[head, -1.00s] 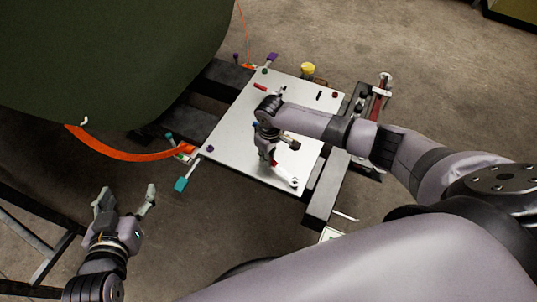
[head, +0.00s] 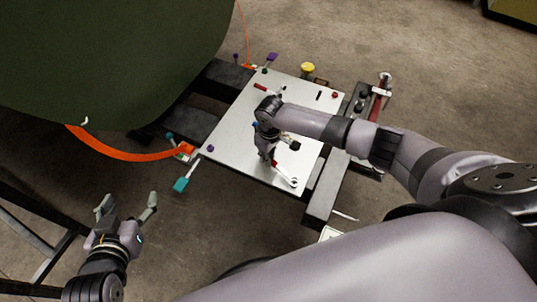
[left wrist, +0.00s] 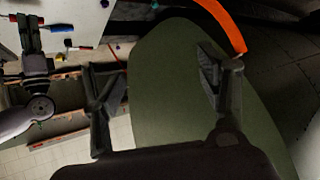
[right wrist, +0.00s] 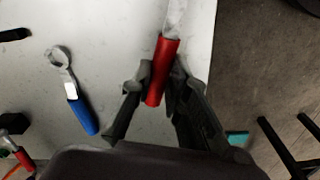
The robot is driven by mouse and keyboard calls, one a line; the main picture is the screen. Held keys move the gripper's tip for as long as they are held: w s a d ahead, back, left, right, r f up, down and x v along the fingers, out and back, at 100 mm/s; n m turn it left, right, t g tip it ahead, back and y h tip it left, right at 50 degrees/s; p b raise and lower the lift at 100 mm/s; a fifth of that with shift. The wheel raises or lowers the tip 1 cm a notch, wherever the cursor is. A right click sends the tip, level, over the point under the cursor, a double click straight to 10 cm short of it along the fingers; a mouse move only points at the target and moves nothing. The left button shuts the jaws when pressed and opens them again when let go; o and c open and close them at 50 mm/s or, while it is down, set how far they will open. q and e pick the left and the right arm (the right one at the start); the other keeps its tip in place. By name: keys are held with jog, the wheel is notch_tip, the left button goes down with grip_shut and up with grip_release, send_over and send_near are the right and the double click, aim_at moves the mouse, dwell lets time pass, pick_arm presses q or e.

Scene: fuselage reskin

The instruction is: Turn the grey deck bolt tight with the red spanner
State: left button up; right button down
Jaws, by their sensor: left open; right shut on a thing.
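The red spanner (head: 285,175) lies low over the white deck plate near its front corner, with its head at that corner. My right gripper (head: 268,158) is shut on the red handle, which shows between its fingers in the right wrist view (right wrist: 161,75). The spanner's shaft runs out of the top of that view. The grey deck bolt cannot be made out; I cannot tell whether the spanner's head is around it. My left gripper (head: 128,203) is open and empty, off to the left of the plate above the floor.
The white deck plate (head: 232,135) rests on dark beams (head: 322,200). A blue spanner (right wrist: 82,112) lies on it left of my right gripper in the right wrist view. The green fuselage (head: 110,60) hangs at the upper left, with an orange strip (head: 120,153) below it.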

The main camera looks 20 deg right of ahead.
pick_arm(q)
jog(key=shift+s+a+f+g, duration=0.3)
jog(key=shift+s+f+g, duration=0.4)
jog(key=shift+s+f, duration=0.1)
dwell(0.6)
pick_arm(e)
jog(key=shift+p, duration=0.35)
pick_arm(q)
jog(key=shift+s+a+f+g+y, duration=0.25)
jog(key=shift+s+f+g, duration=0.25)
jog(key=shift+s, duration=0.15)
jog(key=shift+s+a+f+g+y, duration=0.2)
jog(key=shift+s+f+g, duration=0.25)
jog(key=shift+s, duration=0.2)
pick_arm(e)
jog(key=shift+f, duration=0.35)
pick_arm(q)
jog(key=shift+w+d+r+t+h, duration=0.2)
jog(key=shift+w+r+t, duration=0.25)
jog(key=shift+w, duration=0.15)
jog(key=shift+w+d+r+t+h, duration=0.15)
jog(key=shift+w+r+t, duration=0.2)
jog(key=shift+w, duration=0.2)
pick_arm(e)
jog(key=shift+f, duration=0.25)
